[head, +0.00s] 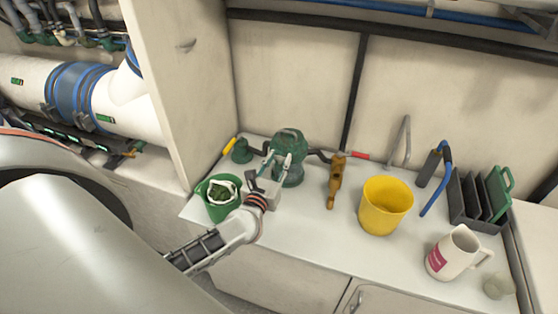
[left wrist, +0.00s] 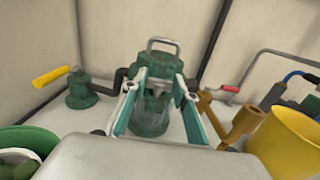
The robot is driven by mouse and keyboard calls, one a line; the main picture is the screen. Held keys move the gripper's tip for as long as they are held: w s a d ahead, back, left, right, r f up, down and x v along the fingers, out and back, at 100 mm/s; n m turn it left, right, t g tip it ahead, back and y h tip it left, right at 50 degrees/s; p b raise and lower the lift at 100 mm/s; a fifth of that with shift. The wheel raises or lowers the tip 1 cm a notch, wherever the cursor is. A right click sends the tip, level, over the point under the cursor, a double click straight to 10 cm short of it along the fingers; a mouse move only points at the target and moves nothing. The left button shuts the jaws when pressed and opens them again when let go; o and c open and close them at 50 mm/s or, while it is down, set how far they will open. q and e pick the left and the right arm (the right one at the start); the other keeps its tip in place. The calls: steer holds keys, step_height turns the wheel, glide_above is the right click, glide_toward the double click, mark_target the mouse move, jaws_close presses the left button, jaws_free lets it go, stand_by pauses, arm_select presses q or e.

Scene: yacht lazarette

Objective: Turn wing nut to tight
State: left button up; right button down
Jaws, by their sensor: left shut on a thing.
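A green strainer-like fitting (head: 288,145) stands on the white counter by the back wall, with pipes at its sides. In the left wrist view, the fitting (left wrist: 160,65) is straight ahead, with a grey loop handle on top. My left gripper (head: 279,158) reaches to its front; its two teal fingers flank a small grey-green part, seemingly the wing nut (left wrist: 158,88). The gripper is shut on this part. The wing nut's shape and angle are hard to make out, partly hidden by the fingers. My right gripper is not in view.
A green bucket (head: 209,209) stands left of my left arm.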

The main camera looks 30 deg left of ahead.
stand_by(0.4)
arm_select(q)
steer(key=o, duration=1.1)
steer(key=v, duration=1.2)
steer(key=shift+s+a, duration=0.1)
